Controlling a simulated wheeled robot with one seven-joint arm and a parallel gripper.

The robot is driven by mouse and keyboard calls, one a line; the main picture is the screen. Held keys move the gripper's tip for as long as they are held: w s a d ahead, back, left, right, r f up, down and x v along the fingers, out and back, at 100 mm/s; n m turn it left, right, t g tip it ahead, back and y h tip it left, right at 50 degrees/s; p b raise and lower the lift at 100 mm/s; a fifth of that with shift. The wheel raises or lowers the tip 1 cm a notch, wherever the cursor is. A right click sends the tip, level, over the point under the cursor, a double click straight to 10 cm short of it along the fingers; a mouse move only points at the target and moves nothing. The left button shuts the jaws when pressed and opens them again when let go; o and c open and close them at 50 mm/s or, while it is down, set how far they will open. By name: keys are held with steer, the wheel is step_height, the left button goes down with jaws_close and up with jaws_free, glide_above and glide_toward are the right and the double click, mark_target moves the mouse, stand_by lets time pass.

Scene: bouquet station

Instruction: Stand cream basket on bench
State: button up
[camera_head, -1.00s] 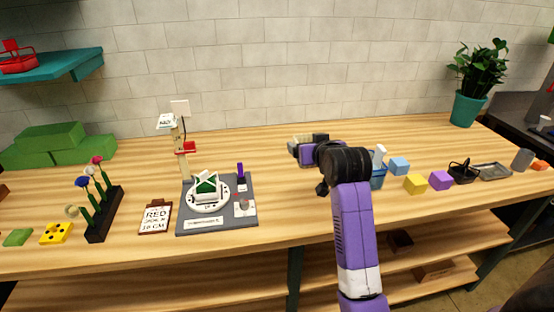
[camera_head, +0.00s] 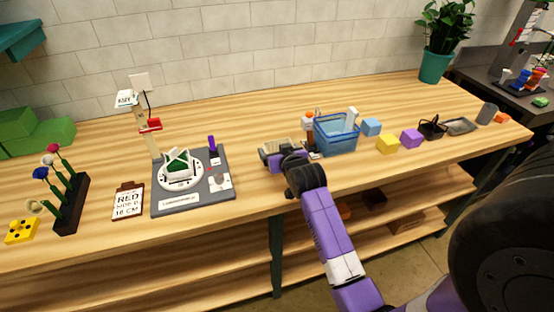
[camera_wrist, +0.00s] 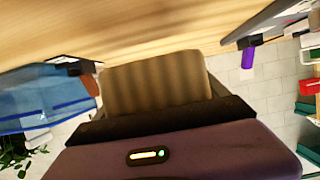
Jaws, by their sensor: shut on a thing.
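My gripper (camera_head: 284,158) is over the middle of the bench (camera_head: 255,230), between the grey board and the blue bin. It is shut on a cream basket (camera_head: 278,146), which shows only in part in the head view, beyond the jaws. In the wrist view the cream basket (camera_wrist: 157,82) is a tan, ribbed block between the dark jaws. I cannot tell whether its underside touches the bench.
A blue bin (camera_head: 336,138) with bottles stands close right of my gripper. A grey board (camera_head: 190,205) with a white dial and a post lies to the left. Yellow (camera_head: 388,144) and purple (camera_head: 411,138) blocks sit further right. Bench in front is bare.

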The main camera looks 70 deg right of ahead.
steer(key=shift+f, duration=2.15)
steer(key=shift+f, duration=0.15)
steer(key=o, duration=1.3)
steer(key=shift+o, duration=0.2)
